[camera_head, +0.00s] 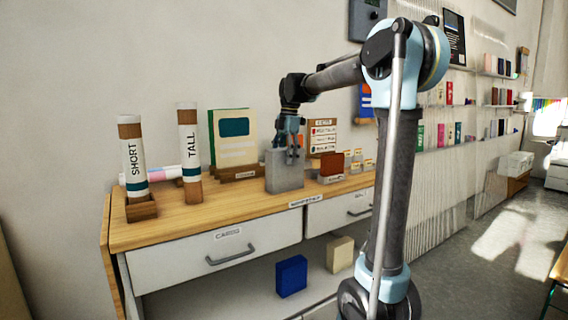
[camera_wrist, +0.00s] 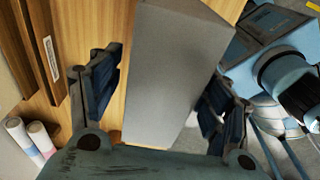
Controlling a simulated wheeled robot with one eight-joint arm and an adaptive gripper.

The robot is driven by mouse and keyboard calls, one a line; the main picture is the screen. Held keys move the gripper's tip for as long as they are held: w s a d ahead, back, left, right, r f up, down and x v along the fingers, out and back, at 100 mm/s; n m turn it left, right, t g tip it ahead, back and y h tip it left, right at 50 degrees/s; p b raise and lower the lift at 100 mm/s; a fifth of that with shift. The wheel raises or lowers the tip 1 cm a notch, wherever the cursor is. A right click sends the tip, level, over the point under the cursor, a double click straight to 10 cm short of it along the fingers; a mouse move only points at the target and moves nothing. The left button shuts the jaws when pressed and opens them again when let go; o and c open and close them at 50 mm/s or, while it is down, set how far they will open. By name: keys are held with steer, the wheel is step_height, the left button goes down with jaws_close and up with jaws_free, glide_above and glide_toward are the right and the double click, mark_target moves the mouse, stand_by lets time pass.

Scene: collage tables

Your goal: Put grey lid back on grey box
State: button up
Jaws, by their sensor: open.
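A grey box-shaped block (camera_head: 285,174) stands upright on the wooden tabletop near its front edge. My gripper (camera_head: 290,147) is over its top, pointing down. In the wrist view, the grey block (camera_wrist: 175,75) lies between the two spread fingers of my gripper (camera_wrist: 161,98). A gap shows between the left finger and the block; the right finger is close to its side, and I cannot tell if they touch. I cannot tell the grey lid apart from the grey box, and no separate grey lid is visible.
Tubes marked SHORT (camera_head: 134,155) and TALL (camera_head: 189,150) stand at the left. Upright cards (camera_head: 234,140) stand behind the grey block, and a brown-red block (camera_head: 331,165) is to its right. A blue box (camera_head: 291,276) and a cream box (camera_head: 340,254) sit below the drawers.

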steer(key=r, duration=0.6)
steer(key=d+r, duration=0.1)
steer(key=r, duration=0.3)
steer(key=shift+w+r, duration=0.1)
steer(key=shift+w, duration=0.25)
